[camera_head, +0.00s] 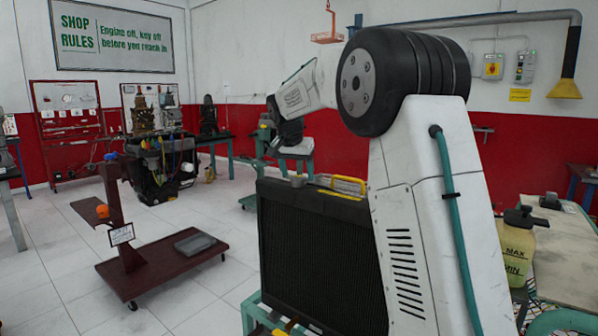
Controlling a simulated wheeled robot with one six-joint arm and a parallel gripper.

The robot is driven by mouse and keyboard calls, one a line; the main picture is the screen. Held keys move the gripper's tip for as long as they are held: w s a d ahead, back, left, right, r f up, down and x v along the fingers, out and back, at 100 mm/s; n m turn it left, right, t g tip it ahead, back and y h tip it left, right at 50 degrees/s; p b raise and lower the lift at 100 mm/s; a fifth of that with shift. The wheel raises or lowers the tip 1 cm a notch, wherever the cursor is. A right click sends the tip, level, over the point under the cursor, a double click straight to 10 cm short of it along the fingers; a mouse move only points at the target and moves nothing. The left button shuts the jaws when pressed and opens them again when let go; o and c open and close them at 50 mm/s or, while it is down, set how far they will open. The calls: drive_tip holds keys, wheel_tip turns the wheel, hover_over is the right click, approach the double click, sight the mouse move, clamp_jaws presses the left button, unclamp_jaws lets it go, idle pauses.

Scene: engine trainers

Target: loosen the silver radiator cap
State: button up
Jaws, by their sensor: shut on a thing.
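The radiator (318,255) stands upright, black and finned, in a teal frame below my arm. A small light-grey knob, apparently the silver radiator cap (298,181), sits on its top edge, left of a yellow bar (348,185). My gripper (274,149) is the small dark end of my arm, pointing down, above and left of the cap in the picture. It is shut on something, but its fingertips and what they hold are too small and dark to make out. A gap shows between gripper and cap in this view.
A dark red wheeled stand (160,265) is at the left. Engine trainers and tool boards line the back wall. Tiled floor is open at lower left.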

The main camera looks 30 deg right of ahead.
drive_tip(key=n+t+y, duration=0.1)
drive_tip(key=n, duration=0.2)
drive_tip(key=shift+r+n, duration=0.1)
drive_tip(key=shift+n, duration=0.3)
drive_tip(key=n, duration=0.1)
drive_tip(key=n+y, duration=0.1)
drive_tip(key=n, duration=0.1)
drive_tip(key=shift+s+d+n+t+y, duration=0.1)
drive_tip(key=shift+n+t+y, duration=0.2)
drive_tip(key=n+y, duration=0.1)
drive_tip(key=n, duration=0.2)
drive_tip(key=shift+d+n, duration=0.15)
drive_tip(key=shift+n, duration=0.15)
drive_tip(key=shift+d+n+y, duration=0.15)
drive_tip(key=shift+n+y, duration=0.65)
drive_tip(key=shift+n, duration=1)
drive_tip(key=o, duration=1)
drive_tip(key=shift+d, duration=0.15)
